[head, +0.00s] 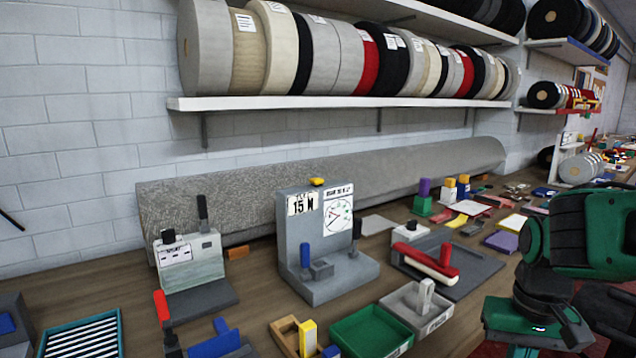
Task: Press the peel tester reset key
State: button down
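The peel tester (322,240) is a grey upright block on a wide grey foot, standing on the bench near the middle of the head view. It carries a "15 N" label (303,204) and a white dial card (339,210) on its front. A small yellow key (317,181) sits on its top edge. A blue post (305,255) and a dark post (356,228) stand on it; which part is the reset key is not labelled legibly. My green and black arm shows at the right edge, clear of the tester. My gripper's fingers are not visible.
A second grey device (190,262) stands left of the tester. A red-handled fixture (437,262) stands right, with a green tray (370,332) and grey tray (416,309) in front. A long grey roll (320,185) lies behind. A shelf (340,102) of rolls hangs above.

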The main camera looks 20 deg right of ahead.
aim_at(316, 182)
jog(key=u, duration=2)
jog(key=k, duration=0.9)
jog(key=z, duration=1.3)
jog(key=i, duration=0.95)
jog(key=z, duration=0.05)
